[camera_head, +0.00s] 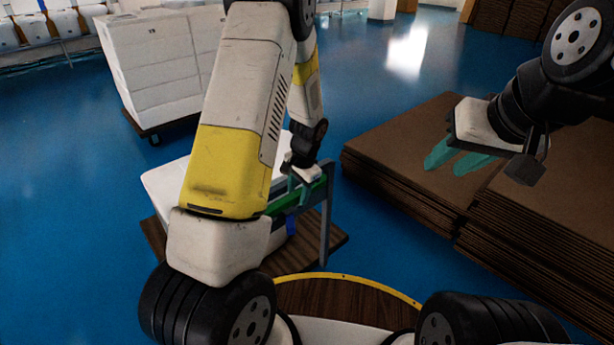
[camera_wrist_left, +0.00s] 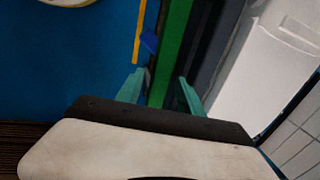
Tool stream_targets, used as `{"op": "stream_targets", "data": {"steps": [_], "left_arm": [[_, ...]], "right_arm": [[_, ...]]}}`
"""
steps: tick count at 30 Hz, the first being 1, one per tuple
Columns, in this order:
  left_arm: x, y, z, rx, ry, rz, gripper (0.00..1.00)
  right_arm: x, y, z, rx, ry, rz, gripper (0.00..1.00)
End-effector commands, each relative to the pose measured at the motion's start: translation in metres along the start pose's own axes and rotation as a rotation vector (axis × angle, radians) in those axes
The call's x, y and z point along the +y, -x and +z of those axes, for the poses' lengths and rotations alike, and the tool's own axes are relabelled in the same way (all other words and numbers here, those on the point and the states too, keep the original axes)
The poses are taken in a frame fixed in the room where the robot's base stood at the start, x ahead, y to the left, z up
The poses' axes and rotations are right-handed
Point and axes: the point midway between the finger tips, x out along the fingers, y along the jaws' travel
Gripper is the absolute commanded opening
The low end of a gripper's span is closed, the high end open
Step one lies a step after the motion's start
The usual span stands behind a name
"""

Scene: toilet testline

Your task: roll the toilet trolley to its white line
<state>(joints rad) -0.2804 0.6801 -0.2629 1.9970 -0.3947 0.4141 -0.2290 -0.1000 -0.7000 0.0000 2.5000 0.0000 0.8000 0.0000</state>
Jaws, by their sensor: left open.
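The toilet trolley (camera_head: 325,238) stands on the blue floor in front of me, with a brown base and a grey upright frame. A white load (camera_head: 165,188) sits on it, largely hidden behind my left arm. Its green handle bar (camera_head: 312,190) also crosses the left wrist view (camera_wrist_left: 172,50). My left gripper (camera_head: 298,190) is at this bar. In the left wrist view its teal fingertips (camera_wrist_left: 160,90) are apart, one on each side of the bar; contact cannot be told. My right gripper (camera_head: 455,160) is empty, fingers apart, above brown stacks. I cannot make out the white line.
Brown flat stacks (camera_head: 400,150) lie close to the trolley's right. A wheeled cart with white boxes (camera_head: 155,65) stands behind it to the left. White toilets (camera_head: 35,28) line the far left. Blue floor is open at the left and back centre.

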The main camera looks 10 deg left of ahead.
Motion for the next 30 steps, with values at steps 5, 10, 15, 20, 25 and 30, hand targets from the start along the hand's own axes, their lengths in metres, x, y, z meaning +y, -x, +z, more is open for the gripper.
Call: {"op": "stream_targets", "data": {"steps": [5, 10, 15, 20, 25, 30], "left_arm": [[0.0000, 0.0002, 0.0000, 0.000, 0.000, 0.000, 0.38], [0.0001, 0.0003, 0.0000, 0.000, 0.000, 0.000, 0.05], [0.0000, 0.0004, 0.0000, 0.000, 0.000, 0.000, 0.00], [0.0000, 0.0005, 0.0000, 0.000, 0.000, 0.000, 0.00], [-0.0001, 0.0006, 0.0000, 0.000, 0.000, 0.000, 0.00], [-0.0002, 0.0006, 0.0000, 0.000, 0.000, 0.000, 0.00]], "right_arm": [[0.0000, 0.0000, 0.0000, 0.000, 0.000, 0.000, 0.36], [0.0000, 0.0000, 0.0000, 0.000, 0.000, 0.000, 0.36], [0.0000, 0.0000, 0.0000, 0.000, 0.000, 0.000, 0.36], [0.0000, 0.0000, 0.0000, 0.000, 0.000, 0.000, 0.36], [0.0000, 0.0000, 0.0000, 0.000, 0.000, 0.000, 0.36], [0.0000, 0.0000, 0.0000, 0.000, 0.000, 0.000, 0.36]]}}
